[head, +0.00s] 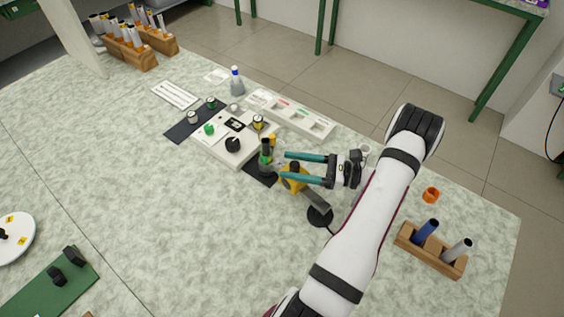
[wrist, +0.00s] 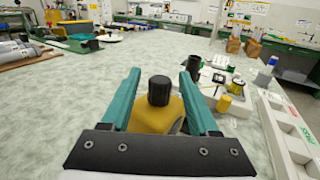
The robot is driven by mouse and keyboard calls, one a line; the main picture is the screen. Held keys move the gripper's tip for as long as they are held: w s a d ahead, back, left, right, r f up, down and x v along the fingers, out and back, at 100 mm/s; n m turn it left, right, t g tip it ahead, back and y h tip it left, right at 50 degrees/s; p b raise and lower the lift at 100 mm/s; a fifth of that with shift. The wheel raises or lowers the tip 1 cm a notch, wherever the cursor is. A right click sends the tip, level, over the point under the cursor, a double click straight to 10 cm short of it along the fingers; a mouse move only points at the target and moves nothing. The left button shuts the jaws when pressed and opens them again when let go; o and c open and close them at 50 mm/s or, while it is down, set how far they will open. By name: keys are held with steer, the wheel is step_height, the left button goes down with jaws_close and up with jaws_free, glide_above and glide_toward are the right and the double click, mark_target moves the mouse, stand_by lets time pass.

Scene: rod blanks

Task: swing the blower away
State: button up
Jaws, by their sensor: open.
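The blower is a yellow body (head: 294,182) with a black knob on top, joined by a grey arm (head: 314,200) to a round black base (head: 320,217). My gripper (head: 285,166) is open, its two teal fingers pointing left at the blower. In the wrist view the black knob (wrist: 159,90) and yellow body (wrist: 152,118) sit between the open fingers (wrist: 160,78). I cannot tell whether either finger touches it. A dark upright holder with a green band (head: 265,157) stands on a black mat (head: 262,178), just left of the fingertips.
A white tray with a black knob (head: 214,146) lies left of the holder, with a compartment tray (head: 305,121) behind. A wooden rack (head: 430,250) with blue and grey rods and an orange ring (head: 431,195) lie right of my arm.

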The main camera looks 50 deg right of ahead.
mark_target(282, 164)
steer(key=shift+x, duration=1.5)
jaws_close()
